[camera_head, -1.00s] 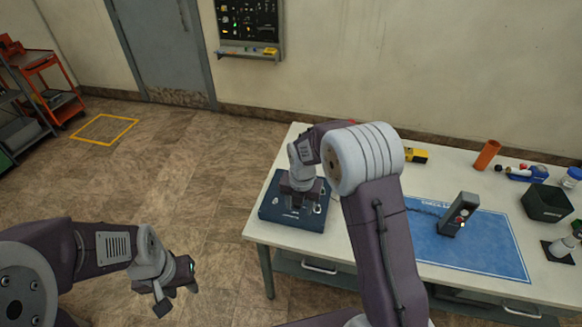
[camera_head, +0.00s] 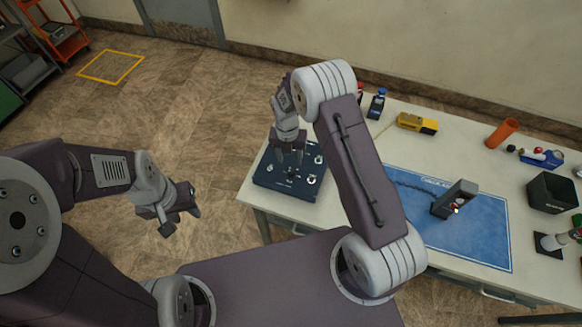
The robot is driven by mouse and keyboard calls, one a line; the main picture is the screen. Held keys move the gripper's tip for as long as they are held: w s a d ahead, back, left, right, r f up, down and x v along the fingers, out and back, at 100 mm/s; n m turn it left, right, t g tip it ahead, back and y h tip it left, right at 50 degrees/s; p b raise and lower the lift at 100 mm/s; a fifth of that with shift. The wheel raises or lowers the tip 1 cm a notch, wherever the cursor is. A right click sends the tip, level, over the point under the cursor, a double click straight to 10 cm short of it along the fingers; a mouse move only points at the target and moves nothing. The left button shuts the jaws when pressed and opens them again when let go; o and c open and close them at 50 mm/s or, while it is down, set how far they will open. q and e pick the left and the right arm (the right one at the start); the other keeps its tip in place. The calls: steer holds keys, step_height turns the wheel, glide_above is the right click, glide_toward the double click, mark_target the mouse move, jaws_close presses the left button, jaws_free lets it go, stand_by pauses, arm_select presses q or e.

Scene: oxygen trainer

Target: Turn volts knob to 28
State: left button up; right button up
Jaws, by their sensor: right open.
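A dark blue control panel (camera_head: 268,180) lies on the near left corner of the white table, with several small silver knobs or switches on its top. One knob (camera_head: 311,179) shows at its right side. The labels are too small to read, so I cannot tell which is the volts knob or its setting. My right gripper (camera_head: 289,161) points down over the panel's back middle, open, and hides part of it. I cannot tell if it touches a knob. My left gripper (camera_head: 180,222) hangs over the floor left of the table, apart from everything, and looks open and empty.
On the table (camera_head: 461,139) are a blue mat (camera_head: 470,245) with a grey device (camera_head: 455,198), a yellow tool (camera_head: 417,123), an orange cylinder (camera_head: 502,133) and a black bin (camera_head: 552,193). My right arm crosses over the table.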

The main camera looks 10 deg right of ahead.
mark_target(291, 171)
steer(key=f+p, duration=0.1)
steer(key=f, duration=0.5)
steer(key=shift+d+f+p, duration=0.2)
steer(key=shift+f+p, duration=0.1)
steer(key=shift+p, duration=0.05)
steer(key=shift+f, duration=0.75)
jaws_close()
